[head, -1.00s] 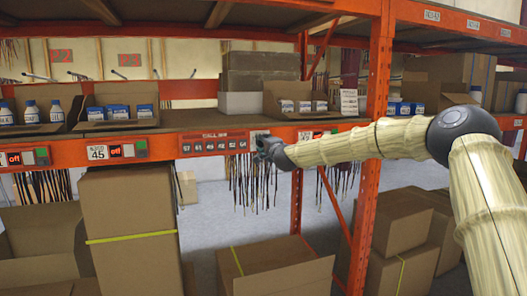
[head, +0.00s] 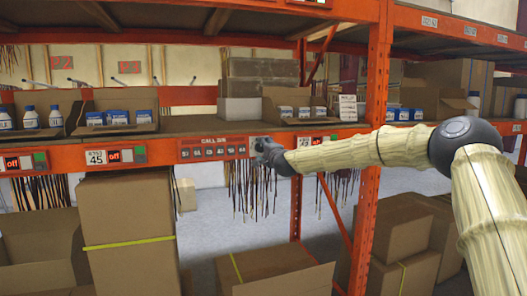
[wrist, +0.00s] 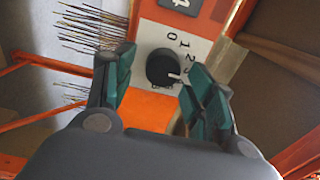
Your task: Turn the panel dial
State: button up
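The panel dial (wrist: 163,68) is a round black knob with a white pointer mark, on a white plate (wrist: 187,45) printed with 0, 1, 2 and a partly hidden 3. The pointer faces the lower right in the wrist view, near the higher numbers. My gripper (wrist: 157,64) is open, with one teal finger on each side of the knob. The left finger looks apart from it; I cannot tell whether the right finger touches it. In the head view my gripper (head: 262,149) is at the orange beam's front face, hiding the dial.
The call panel (head: 212,148) with several numbered buttons is just left of my gripper. The orange rack upright (head: 375,120) stands behind my forearm. Dark strands (head: 250,190) hang below the beam. Cardboard boxes (head: 130,220) stand beneath, and open bins of bottles and small cartons sit on the shelf.

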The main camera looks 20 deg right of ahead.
jog(key=shift+s+a, duration=0.1)
jog(key=s, duration=1.1)
jog(key=shift+s+d, duration=0.3)
jog(key=shift+s, duration=0.1)
